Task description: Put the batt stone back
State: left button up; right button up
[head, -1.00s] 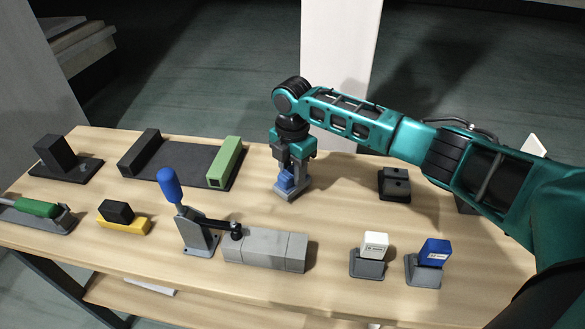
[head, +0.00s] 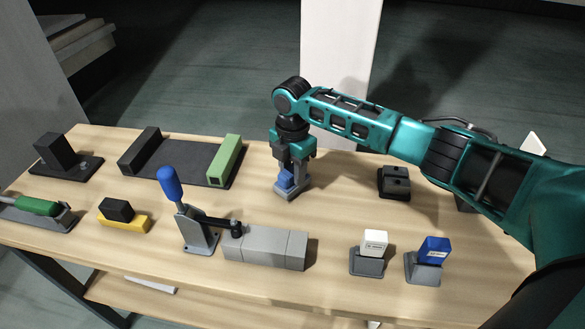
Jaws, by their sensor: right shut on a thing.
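My right gripper (head: 292,168) points straight down over the middle of the table. It is shut on a small blue block (head: 286,181), which I take to be the batt stone. The block is low, at a grey holder (head: 293,194) on the table; the fingers hide much of it, and I cannot tell whether it is fully seated. A second blue block (head: 434,247) with a label stands in a grey holder (head: 424,271) at the front right. My left gripper is not in view.
A white block (head: 374,241) stands in a holder beside the second blue block. A blue-handled clamp (head: 170,186) and grey blocks (head: 265,249) are in front. A dark tray with a green bar (head: 225,160) lies left, a black fixture (head: 395,184) right. Bare wood surrounds the gripper.

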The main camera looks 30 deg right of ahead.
jog(key=shift+f, duration=0.4)
dwell(0.3)
jog(key=o, duration=1.1)
jog(key=shift+r, duration=4)
jog(key=shift+r, duration=0.1)
notch_tip(320, 180, up, 13)
jog(key=shift+f, duration=0.15)
jog(key=shift+s+f, duration=0.1)
